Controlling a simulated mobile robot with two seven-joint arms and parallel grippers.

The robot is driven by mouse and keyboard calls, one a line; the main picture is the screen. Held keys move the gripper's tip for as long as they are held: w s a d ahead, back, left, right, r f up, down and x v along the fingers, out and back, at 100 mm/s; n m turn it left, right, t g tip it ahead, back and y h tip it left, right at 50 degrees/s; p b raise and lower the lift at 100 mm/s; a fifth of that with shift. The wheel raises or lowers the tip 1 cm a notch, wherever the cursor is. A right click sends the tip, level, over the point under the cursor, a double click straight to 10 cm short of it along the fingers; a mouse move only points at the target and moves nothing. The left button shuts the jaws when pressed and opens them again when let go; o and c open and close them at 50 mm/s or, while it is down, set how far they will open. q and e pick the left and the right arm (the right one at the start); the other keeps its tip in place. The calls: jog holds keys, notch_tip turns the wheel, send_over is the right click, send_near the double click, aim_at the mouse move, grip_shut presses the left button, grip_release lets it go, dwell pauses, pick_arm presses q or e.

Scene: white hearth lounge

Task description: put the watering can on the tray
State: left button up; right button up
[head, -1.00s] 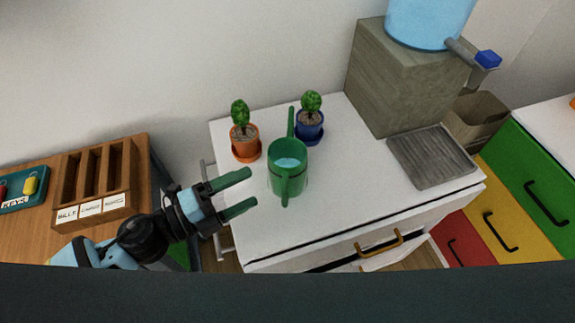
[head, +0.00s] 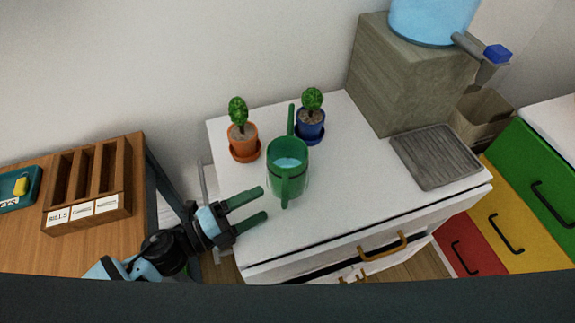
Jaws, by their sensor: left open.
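The green watering can (head: 288,172) stands upright on the white cabinet top, with water showing inside. Its handle faces the front and its spout points to the back. The grey ribbed tray (head: 436,157) lies at the right end of the same top and is empty. My left gripper (head: 256,206) is open and empty. Its green fingers are over the cabinet's front left area, to the left of the can and apart from it. My right gripper does not show.
An orange potted plant (head: 243,138) and a blue potted plant (head: 311,122) stand behind the can. A grey block (head: 405,75) bearing a blue water container (head: 432,22) stands behind the tray. The cabinet top between can and tray is clear. A wooden letter organizer (head: 88,188) is at left.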

pick_arm(q)
jog(key=x, duration=0.4)
jog(key=shift+w+d+r+p, duration=0.1)
jog(key=shift+w+r+p, duration=0.05)
jog(key=shift+p, duration=0.15)
jog(key=shift+w+d, duration=0.25)
jog(key=shift+d, duration=0.25)
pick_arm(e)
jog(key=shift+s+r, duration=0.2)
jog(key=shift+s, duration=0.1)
